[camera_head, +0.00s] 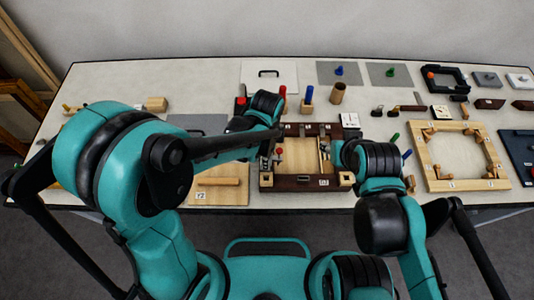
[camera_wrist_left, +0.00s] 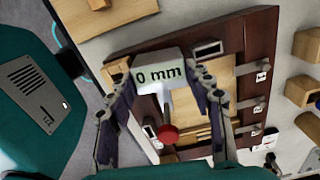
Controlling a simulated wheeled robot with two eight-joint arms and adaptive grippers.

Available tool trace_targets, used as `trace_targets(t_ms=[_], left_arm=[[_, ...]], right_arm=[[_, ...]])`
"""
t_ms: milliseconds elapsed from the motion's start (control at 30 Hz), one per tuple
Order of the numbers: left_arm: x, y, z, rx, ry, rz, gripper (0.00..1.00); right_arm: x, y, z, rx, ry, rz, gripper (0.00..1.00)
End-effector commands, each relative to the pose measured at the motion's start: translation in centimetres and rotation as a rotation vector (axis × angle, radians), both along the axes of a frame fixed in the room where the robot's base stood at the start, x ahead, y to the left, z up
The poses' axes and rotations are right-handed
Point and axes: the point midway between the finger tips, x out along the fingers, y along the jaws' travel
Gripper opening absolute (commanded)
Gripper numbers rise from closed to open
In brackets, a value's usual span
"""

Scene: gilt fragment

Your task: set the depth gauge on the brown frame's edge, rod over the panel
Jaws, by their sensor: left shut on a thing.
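The brown frame (camera_head: 285,184) lies on the table at the middle front, with a pale wood panel (camera_head: 302,158) inside it. In the left wrist view the frame (camera_wrist_left: 262,62) fills the background. My left gripper (camera_head: 276,144) is above the frame's left part. In the left wrist view my left gripper (camera_wrist_left: 156,82) is shut on the depth gauge (camera_wrist_left: 158,68), a pale block reading "0 mm" with a red knob (camera_wrist_left: 168,134). The gauge's contact with the frame cannot be told. My right gripper (camera_head: 338,156) is by the frame's right side; its fingers are mostly hidden.
A pale wood frame (camera_head: 434,174) with several small blocks lies to the right. A wooden board (camera_head: 218,194) with a bar lies to the left. Behind the brown frame stand a wooden cup (camera_head: 338,94) and a blue-topped block (camera_head: 307,106). Grey mats lie at the back.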

Motion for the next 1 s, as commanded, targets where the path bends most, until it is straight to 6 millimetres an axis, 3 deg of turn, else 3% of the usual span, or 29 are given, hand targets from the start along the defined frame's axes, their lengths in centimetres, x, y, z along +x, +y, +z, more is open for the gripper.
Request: trace_targets(t_ms=[467, 500, 567, 1000], left_arm=[[0.0, 0.0, -1.1, 0.0, 0.0, 0.0, 0.14], [0.0, 0.0, -1.0, 0.0, 0.0, 0.0, 0.59], [0.0, 0.0, -1.0, 0.0, 0.0, 0.0, 0.75], [0.0, 0.0, 0.0, 0.0, 0.0, 0.0, 0.75]], right_arm=[[0.0, 0.0, -1.0, 0.0, 0.0, 0.0, 0.4], [0.0, 0.0, -1.0, 0.0, 0.0, 0.0, 0.4], [0.0, 0.0, -0.9, 0.0, 0.0, 0.0, 0.4], [0.0, 0.0, -0.1, 0.0, 0.0, 0.0, 0.4]])
